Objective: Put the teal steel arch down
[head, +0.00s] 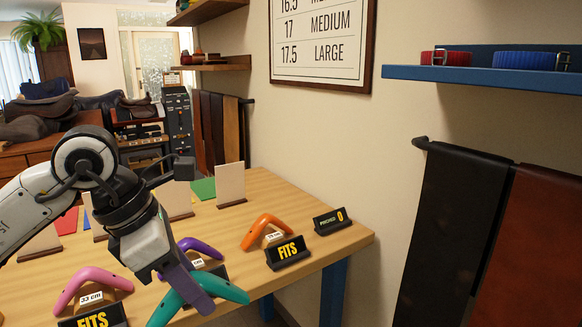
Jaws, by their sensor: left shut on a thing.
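The teal steel arch (226,288) is in the lower middle of the head view, near the table's front edge. My left gripper (190,284) is shut on it, with its fingers over the middle of the arch. The arch overlaps the table edge in the picture, and I cannot tell whether it touches the table (321,243). Part of the arch is hidden behind the fingers, and its lower left end is near the bottom of the view. My right gripper is not in view.
A purple arch (205,248) stands just behind the teal one. A pink arch (96,276) stands left, an orange arch (263,226) right. Black "FITS" signs (288,252) stand before the pink and orange ones. A small black counter (331,221) stands near the right corner.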

